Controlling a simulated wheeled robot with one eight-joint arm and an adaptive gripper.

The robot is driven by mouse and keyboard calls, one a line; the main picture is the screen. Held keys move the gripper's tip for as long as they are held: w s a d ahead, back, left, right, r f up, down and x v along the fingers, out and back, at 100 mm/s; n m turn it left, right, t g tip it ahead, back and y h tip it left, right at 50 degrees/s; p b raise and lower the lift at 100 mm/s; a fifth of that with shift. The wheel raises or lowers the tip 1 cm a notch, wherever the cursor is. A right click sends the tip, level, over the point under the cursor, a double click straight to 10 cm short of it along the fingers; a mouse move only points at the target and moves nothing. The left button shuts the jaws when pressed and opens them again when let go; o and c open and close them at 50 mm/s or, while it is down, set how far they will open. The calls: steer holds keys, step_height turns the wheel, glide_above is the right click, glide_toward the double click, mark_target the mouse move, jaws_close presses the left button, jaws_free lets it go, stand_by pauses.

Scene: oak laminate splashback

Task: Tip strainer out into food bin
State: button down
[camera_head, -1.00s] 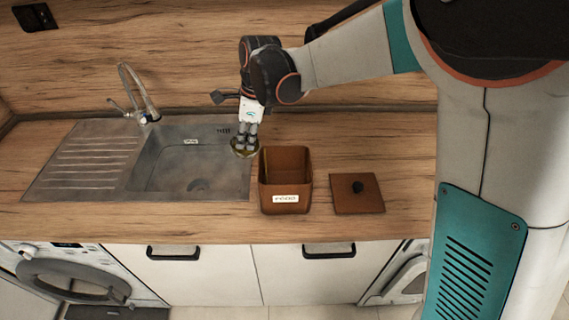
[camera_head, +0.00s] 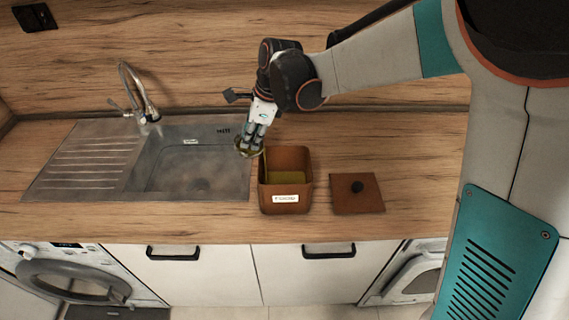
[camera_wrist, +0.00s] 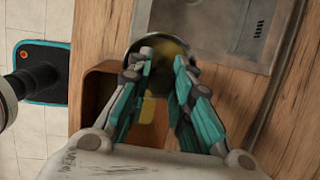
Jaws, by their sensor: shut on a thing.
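My gripper (camera_head: 246,144) is shut on the strainer (camera_head: 240,151), a small round brassy rim at its fingertips, just above and left of the food bin. In the wrist view the strainer (camera_wrist: 178,48) shows as a dark round bowl with something yellowish in it, between the fingertips (camera_wrist: 160,62). The food bin (camera_head: 286,205) is an open brown box with a white label on its front. Something yellow-green shows inside the bin, in the head view and in the wrist view (camera_wrist: 147,110). The strainer's exact tilt is hard to tell.
The bin's brown lid (camera_head: 358,195) with a dark knob lies flat on the counter to the right. The metal sink (camera_head: 190,165) with its tap (camera_head: 140,95) is to the left. The counter (camera_head: 400,150) right of the bin is otherwise clear.

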steer(key=shift+s+d+f+t+y+b, duration=0.2)
steer(key=shift+d+f+y+b, duration=0.15)
steer(key=shift+d, duration=0.25)
steer(key=shift+s+d+f+t+y+b, duration=0.1)
steer(key=shift+s+d+f+y+b, duration=0.1)
steer(key=shift+d+y+b, duration=0.35)
stand_by(0.4)
steer(key=shift+s+d+r+t+y+b, duration=0.15)
steer(key=shift+d+y, duration=0.2)
steer(key=shift+d, duration=0.2)
steer(key=shift+s+d+t+y+b, duration=0.15)
steer(key=shift+d+y, duration=0.2)
steer(key=shift+d, duration=0.15)
steer(key=shift+s+d+y+b, duration=0.15)
steer(key=shift+d+y+b, duration=0.45)
steer(key=shift+y+b, duration=0.15)
stand_by(0.8)
steer(key=shift+s+d+t+y+b, duration=0.15)
steer(key=shift+d+t+y+b, duration=0.4)
steer(key=shift+y+b, duration=0.8)
steer(key=shift+s+d+t+y+b, duration=0.15)
steer(key=shift+d+t+y+b, duration=0.35)
steer(key=shift+y+b, duration=0.8)
stand_by(1.2)
